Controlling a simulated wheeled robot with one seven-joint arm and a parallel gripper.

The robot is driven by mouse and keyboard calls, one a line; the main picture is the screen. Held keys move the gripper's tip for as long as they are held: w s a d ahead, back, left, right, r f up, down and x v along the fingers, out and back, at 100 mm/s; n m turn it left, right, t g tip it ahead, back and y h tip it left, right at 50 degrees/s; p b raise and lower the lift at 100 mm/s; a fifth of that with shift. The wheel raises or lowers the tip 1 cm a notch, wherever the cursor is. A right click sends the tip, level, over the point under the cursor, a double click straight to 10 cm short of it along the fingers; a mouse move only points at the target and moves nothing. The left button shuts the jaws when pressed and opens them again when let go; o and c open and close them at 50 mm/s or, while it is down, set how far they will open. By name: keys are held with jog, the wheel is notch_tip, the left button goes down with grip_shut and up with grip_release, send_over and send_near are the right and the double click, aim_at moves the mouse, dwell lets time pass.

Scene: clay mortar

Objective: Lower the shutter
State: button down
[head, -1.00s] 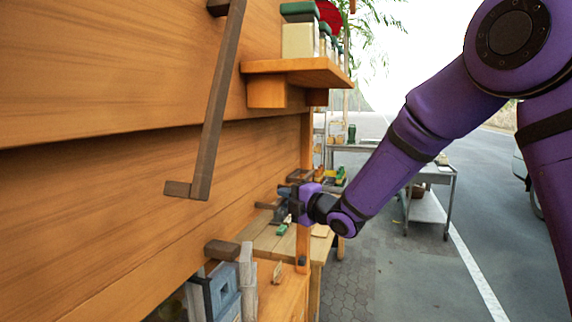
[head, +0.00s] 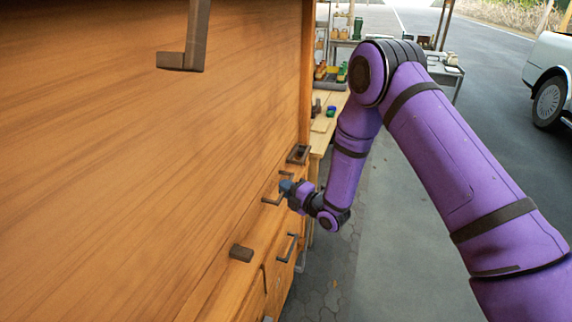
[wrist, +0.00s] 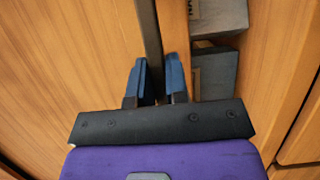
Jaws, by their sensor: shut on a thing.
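The shutter (head: 150,160) is a large orange wooden panel filling the left of the head view. A dark handle (head: 272,200) is at its far lower right. My gripper (head: 286,188) is at this handle, beside the panel's lower right part. In the wrist view my gripper (wrist: 157,82) has its blue fingers either side of a dark bar (wrist: 148,35), shut on it. The bar's end is hidden by the gripper body. A dark wooden arm (head: 194,35) with a short foot hangs across the panel's upper part.
A dark peg (head: 241,253) and a drawer-like front with a dark pull (head: 287,247) are below the panel. Grey blocks (wrist: 218,60) show beside the bar in the wrist view. A wooden table (head: 325,125) stands beyond. Paved ground on the right is free, with a parked car (head: 551,80).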

notch_tip(320, 180, down, 9)
jog(key=shift+s+r, duration=0.1)
jog(key=shift+r, duration=0.05)
dwell(0.4)
jog(key=c, duration=1.1)
grip_release()
jog(key=shift+f, duration=0.25)
jog(key=shift+r, duration=0.15)
jog(key=v, duration=1)
jog(key=shift+s+d, duration=0.25)
